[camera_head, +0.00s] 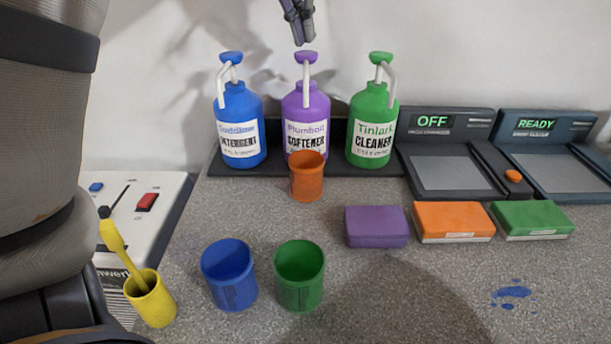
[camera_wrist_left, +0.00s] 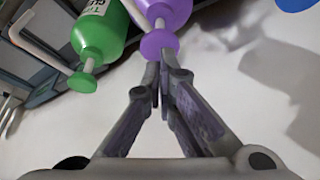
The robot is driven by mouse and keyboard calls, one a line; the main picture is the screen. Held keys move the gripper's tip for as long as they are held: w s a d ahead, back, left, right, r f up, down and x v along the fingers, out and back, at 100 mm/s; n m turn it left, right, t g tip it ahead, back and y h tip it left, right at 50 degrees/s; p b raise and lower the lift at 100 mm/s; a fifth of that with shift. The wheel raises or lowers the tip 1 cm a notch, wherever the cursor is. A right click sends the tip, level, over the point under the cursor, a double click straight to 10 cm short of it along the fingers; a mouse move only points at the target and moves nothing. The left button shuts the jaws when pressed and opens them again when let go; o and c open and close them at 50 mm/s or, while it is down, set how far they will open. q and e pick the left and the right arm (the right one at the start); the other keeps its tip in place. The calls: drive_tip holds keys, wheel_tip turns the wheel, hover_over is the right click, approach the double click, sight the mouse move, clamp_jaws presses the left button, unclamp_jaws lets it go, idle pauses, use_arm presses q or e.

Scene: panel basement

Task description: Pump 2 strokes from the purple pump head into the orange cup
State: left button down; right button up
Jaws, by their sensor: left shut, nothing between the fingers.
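The purple bottle (camera_head: 304,108) stands between the blue and green bottles on a dark tray. Its purple pump head (camera_head: 306,57) is on top, with a white spout pointing down at the front. The orange cup (camera_head: 307,178) stands upright in front of the purple bottle, below the spout. My left gripper (camera_head: 299,42) is shut and empty, just above the purple pump head. In the left wrist view, the fingertips (camera_wrist_left: 162,64) appear close to the purple pump head (camera_wrist_left: 159,43); I cannot tell whether they touch. My right gripper is not in view.
A blue bottle (camera_head: 238,125) and a green bottle (camera_head: 373,125) flank the purple one. A blue cup (camera_head: 229,275), a green cup (camera_head: 299,276) and a yellow cup (camera_head: 150,299) with a brush stand in front. Three sponge-like blocks lie right of the orange cup. A blue spill (camera_head: 511,292) marks the counter.

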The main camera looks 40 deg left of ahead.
sight(306, 53)
use_arm(q)
drive_tip(key=shift+f, duration=0.15)
drive_tip(key=shift+f, duration=1.75)
drive_tip(key=shift+r, duration=1.9)
wheel_tip(306, 53, up, 6)
